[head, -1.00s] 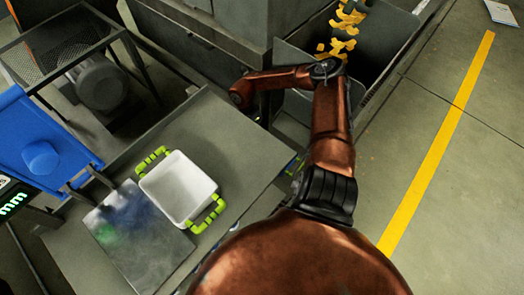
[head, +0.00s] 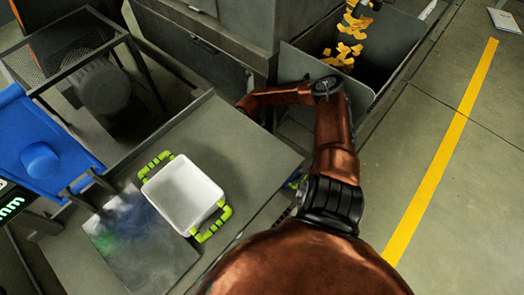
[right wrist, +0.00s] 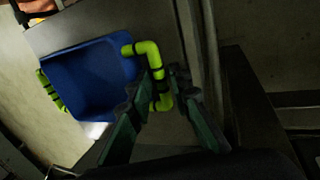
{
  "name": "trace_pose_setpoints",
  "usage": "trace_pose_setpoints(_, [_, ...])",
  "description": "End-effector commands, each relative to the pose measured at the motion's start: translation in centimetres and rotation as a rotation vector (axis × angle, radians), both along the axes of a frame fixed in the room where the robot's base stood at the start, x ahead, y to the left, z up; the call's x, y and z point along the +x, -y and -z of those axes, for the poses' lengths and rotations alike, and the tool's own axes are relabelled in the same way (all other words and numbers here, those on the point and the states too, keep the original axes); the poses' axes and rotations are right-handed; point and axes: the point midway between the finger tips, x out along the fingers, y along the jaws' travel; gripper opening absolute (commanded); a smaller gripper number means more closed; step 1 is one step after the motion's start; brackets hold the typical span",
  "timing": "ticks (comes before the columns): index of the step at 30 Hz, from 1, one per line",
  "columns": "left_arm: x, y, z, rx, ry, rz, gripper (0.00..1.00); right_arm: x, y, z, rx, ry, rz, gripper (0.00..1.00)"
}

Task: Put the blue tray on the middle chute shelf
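The blue tray (right wrist: 92,78) with green handles shows in the right wrist view, on the left and centre. Its near green handle (right wrist: 150,58) lies between the fingertips of my right gripper (right wrist: 160,85). The fingers look apart, with one on each side of the handle; I cannot tell whether they touch it. In the head view my right arm reaches down past the table's right edge, and its gripper is hidden. Only a small blue and green bit (head: 294,181) shows by that edge. My left gripper is not in view. I cannot identify the middle chute shelf for certain.
A white tray (head: 184,195) with green handles rests on the grey table (head: 245,150), beside a stained plate (head: 140,245). A blue machine part (head: 35,130) stands at the left. Yellow pieces (head: 345,48) lie in a grey bin at the top.

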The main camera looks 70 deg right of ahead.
Motion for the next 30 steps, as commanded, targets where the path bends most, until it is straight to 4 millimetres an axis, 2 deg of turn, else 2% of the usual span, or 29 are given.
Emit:
trace_pose_setpoints(3, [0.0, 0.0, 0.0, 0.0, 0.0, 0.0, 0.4, 0.0, 0.0, 0.0, 0.0, 0.0, 0.0, 0.26])
trace_pose_setpoints(11, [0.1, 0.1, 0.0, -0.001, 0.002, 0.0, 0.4, 0.0, 0.0, -0.1, 0.0, 0.0, 0.0, 0.26])
trace_pose_setpoints(14, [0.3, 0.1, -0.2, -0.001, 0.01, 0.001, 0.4, 0.3, 0.1, -1.0, -0.002, 0.002, 0.0, 0.26])
trace_pose_setpoints(18, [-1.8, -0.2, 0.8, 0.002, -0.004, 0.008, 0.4, 1.0, 0.3, -3.2, -0.001, 0.005, 0.0, 0.26])
trace_pose_setpoints(24, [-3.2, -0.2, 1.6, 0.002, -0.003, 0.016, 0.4, 1.8, 0.6, -6.1, -0.001, 0.003, 0.0, 0.26])
trace_pose_setpoints(30, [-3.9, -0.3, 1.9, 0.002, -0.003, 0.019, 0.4, 2.1, 0.6, -7.2, 0.0, 0.0, 0.0, 0.26])
